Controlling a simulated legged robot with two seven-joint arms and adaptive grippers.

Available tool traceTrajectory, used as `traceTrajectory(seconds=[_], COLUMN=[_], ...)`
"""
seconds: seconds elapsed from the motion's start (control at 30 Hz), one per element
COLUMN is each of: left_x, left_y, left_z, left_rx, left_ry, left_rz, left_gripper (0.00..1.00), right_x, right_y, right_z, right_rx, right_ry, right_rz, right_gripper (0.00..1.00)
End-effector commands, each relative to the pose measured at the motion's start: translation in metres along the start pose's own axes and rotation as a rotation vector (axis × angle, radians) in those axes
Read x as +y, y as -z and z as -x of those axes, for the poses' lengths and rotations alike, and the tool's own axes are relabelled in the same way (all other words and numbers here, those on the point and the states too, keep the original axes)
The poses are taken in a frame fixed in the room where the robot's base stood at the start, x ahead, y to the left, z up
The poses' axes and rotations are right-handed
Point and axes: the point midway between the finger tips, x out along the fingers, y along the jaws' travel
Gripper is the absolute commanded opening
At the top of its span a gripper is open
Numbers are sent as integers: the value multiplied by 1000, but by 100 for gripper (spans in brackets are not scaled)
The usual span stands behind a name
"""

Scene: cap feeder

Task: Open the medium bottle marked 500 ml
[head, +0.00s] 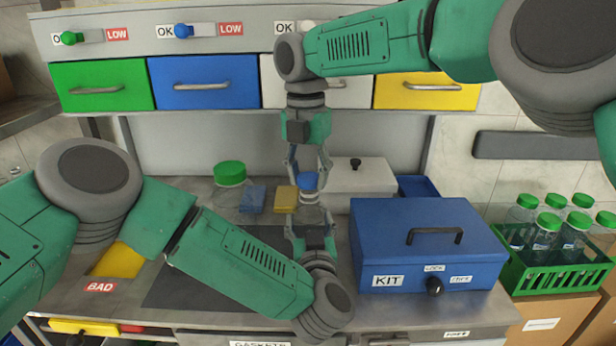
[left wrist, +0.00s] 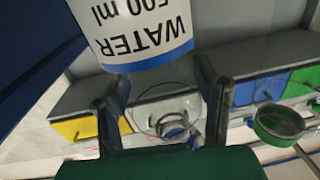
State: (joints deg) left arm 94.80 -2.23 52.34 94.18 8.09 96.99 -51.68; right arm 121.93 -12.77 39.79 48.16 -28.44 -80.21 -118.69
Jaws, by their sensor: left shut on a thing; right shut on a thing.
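The medium bottle, clear with a blue cap (head: 308,181), stands upright near the middle of the bench. Its label, reading WATER 500 ml upside down, fills the top of the left wrist view (left wrist: 140,32). My left gripper (head: 309,214) comes from the front and is shut on the bottle's body; its two fingers flank the clear body in the left wrist view (left wrist: 162,100). My right gripper (head: 308,170) points straight down from above and is shut on the blue cap. The cap looks seated on the bottle; the thread is hidden.
A green-lidded jar (head: 230,173), a blue item (head: 253,199) and a yellow item (head: 286,198) stand left of the bottle. A white box (head: 360,177) and blue kit box (head: 425,225) stand right. A green crate (head: 555,279) holds several bottles. Drawers (head: 208,95) hang above.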

Motion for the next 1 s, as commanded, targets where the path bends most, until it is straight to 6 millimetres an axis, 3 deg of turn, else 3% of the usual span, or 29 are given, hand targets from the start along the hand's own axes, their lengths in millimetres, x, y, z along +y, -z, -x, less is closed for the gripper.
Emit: traceTrajectory(seconds=[0.17,0.4,0.63,0.67,0.7,1.0], left_x=[0,0,0,0,0,0], left_y=[0,0,0,0,0,0], left_z=[0,0,0,0,0,2], left_rx=[-1,-1,0,0,0,0], left_ry=[0,0,0,0,0,-1], left_rz=[0,0,0,0,0,0], left_gripper=[0,0,0,62,76,80], right_x=[0,0,0,0,0,0], right_y=[-1,-1,-1,-1,-1,-1], right_z=[9,38,40,40,40,40], right_rx=[-2,-2,0,0,0,-1], right_ry=[-1,-1,0,0,0,0], right_rz=[-1,-1,0,0,0,-1], right_gripper=[0,0,0,0,0,0])
